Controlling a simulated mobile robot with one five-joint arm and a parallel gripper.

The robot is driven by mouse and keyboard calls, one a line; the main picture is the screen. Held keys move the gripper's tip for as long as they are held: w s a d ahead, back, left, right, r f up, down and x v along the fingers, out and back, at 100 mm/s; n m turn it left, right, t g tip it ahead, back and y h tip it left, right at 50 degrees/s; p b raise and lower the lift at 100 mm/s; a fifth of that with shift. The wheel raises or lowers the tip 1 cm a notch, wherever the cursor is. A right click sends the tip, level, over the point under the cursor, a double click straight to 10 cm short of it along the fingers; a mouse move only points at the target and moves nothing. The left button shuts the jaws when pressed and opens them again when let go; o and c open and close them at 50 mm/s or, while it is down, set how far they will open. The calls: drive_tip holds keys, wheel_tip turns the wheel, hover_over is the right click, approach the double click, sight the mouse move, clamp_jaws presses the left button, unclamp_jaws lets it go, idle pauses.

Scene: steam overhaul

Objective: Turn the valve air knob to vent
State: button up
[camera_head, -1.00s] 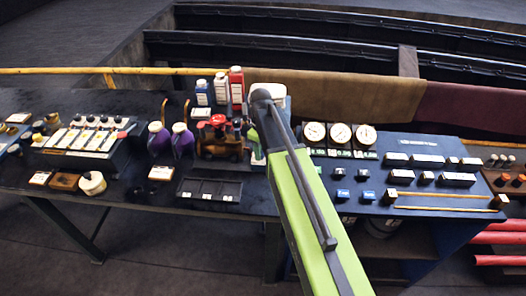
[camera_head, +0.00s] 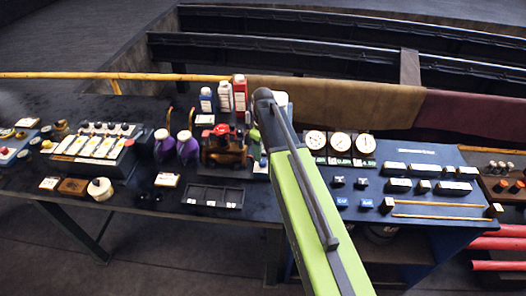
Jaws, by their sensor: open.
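The dark sloped control panel (camera_head: 440,172) stands to the right of my green arm. It bears three round white gauges, the middle one (camera_head: 340,144) among them, with green readouts below. Small dark knobs (camera_head: 362,182) and blue-labelled blocks (camera_head: 366,203) sit under the gauges. Several dark blocks with white labels (camera_head: 398,185) stand further right. The labels are too small to read, so I cannot tell which knob is the valve air knob. My arm reaches up through the middle of the view. My gripper is not visible; it is hidden beyond the arm's end.
A red-topped brass model (camera_head: 222,148), purple bottles (camera_head: 188,147) and red and white bottles (camera_head: 239,92) stand left of the arm. A row of labelled switches (camera_head: 95,146) is at far left. A black tray (camera_head: 213,196) lies in front. Red pipes (camera_head: 500,243) are at lower right.

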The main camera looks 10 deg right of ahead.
wheel_tip(320, 180, up, 12)
drive_tip(key=p, duration=1)
drive_tip(key=shift+r, duration=0.15)
drive_tip(key=b, duration=0.4)
hover_over(263, 161)
wheel_tip(263, 161, down, 4)
drive_tip(key=s+f+b, duration=0.5)
drive_tip(key=f+b, duration=0.1)
drive_tip(key=f, duration=0.1)
drive_tip(key=s+f+m+b, duration=0.4)
drive_tip(key=s+m, duration=0.5)
drive_tip(key=shift+s+d, duration=0.15)
drive_tip(key=shift+d, duration=0.05)
